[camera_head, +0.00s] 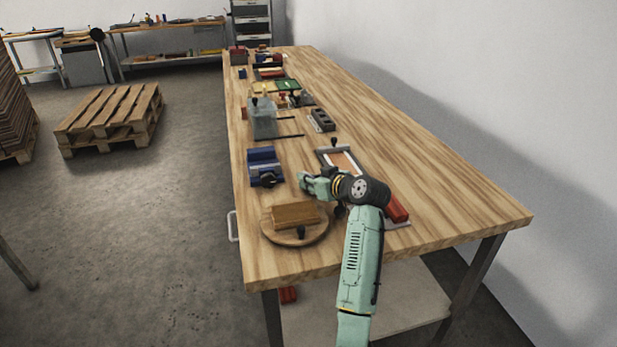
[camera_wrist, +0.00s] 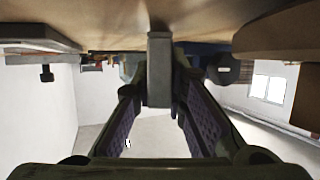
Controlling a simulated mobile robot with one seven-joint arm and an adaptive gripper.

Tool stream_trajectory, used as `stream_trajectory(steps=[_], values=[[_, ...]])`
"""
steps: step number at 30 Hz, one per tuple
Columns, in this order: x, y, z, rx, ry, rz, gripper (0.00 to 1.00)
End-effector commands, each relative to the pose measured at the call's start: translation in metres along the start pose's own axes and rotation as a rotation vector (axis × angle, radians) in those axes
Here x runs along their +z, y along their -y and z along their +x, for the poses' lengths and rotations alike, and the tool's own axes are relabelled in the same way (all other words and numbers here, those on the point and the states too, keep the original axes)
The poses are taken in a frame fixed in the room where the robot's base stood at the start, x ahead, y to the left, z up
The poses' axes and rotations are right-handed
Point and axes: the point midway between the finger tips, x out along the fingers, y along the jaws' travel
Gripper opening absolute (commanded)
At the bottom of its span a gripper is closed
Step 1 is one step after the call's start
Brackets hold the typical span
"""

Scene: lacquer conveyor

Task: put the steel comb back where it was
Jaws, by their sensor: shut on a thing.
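My gripper (camera_head: 305,183) is low over the near part of the wooden bench, just right of the blue vise (camera_head: 264,160) and behind the round wooden board. In the wrist view my gripper (camera_wrist: 160,72) is shut on a plain grey metal bar (camera_wrist: 159,85), which I take to be the steel comb. The bar stands between the two fingers. Its far end and any teeth are hidden or too dark to tell. I cannot make out the comb in the head view. Whether it touches the bench is unclear.
The round wooden board (camera_head: 312,237) carries a brown block (camera_head: 296,213). A framed tray (camera_head: 324,159) and a red block (camera_head: 397,208) lie to the right. The bench's right side is clear.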

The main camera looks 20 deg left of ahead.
Motion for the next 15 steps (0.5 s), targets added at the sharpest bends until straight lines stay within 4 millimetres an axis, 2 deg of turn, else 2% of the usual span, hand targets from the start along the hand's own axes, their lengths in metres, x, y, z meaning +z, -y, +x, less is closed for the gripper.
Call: stream_trajectory(steps=[9,10,15], values=[[0.0035,-0.0001,0.0015,0.001,-0.002,-0.002,0.0],[0.0022,0.0,0.001,0.0,-0.001,-0.001,0.15],[0.002,0.0001,0.001,0.0,-0.001,-0.001,0.26]])
